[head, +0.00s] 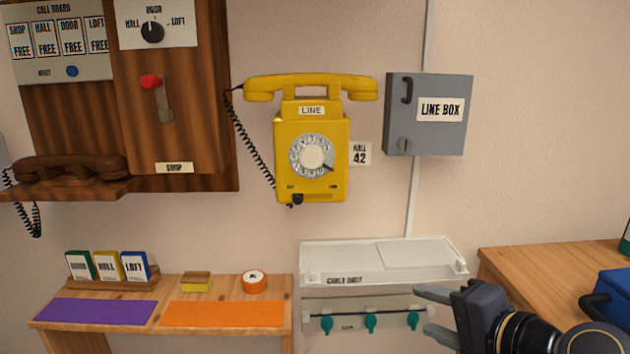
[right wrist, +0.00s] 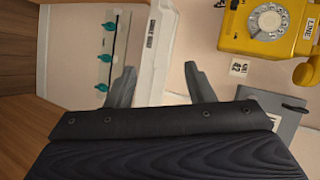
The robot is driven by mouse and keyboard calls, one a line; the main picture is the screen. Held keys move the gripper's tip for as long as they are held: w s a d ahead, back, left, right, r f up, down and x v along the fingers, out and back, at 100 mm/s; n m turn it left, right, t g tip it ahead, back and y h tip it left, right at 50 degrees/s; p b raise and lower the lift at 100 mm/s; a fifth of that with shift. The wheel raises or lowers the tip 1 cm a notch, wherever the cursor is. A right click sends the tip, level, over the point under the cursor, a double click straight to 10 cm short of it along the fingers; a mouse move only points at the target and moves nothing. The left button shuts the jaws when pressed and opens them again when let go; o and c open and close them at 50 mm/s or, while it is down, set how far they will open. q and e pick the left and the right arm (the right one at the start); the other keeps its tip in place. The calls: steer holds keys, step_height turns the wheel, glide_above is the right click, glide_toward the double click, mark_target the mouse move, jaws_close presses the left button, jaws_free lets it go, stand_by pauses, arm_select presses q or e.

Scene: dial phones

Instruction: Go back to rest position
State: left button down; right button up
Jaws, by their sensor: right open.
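My right gripper (head: 428,310) is at the lower right of the head view, in front of the right end of the white tray shelf. Its two grey fingers point left and are apart, with nothing between them. In the right wrist view the fingers of my right gripper (right wrist: 160,88) are also spread and empty. My left gripper is not in view. The yellow wall phone (head: 312,158) hangs in the middle with its handset on top. It also shows in the right wrist view (right wrist: 262,24).
A white tray shelf (head: 345,255) with teal hooks (head: 370,321) below it is close to my right gripper. A grey line box (head: 428,135) hangs above. A wooden table (head: 530,268) with a blue case (head: 612,298) stands right. A low bench (head: 225,285) stands left, below a call board (head: 62,45).

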steer(key=s+d+f+n+g+h, duration=0.3)
steer(key=s+f+n+g, duration=0.3)
steer(key=s+f+n, duration=0.75)
step_height(320, 180, up, 19)
steer(key=s+m+p, duration=0.2)
steer(key=m+p, duration=0.2)
steer(key=p, duration=1.8)
steer(key=shift+s, duration=0.15)
steer(key=shift+d+r, duration=0.1)
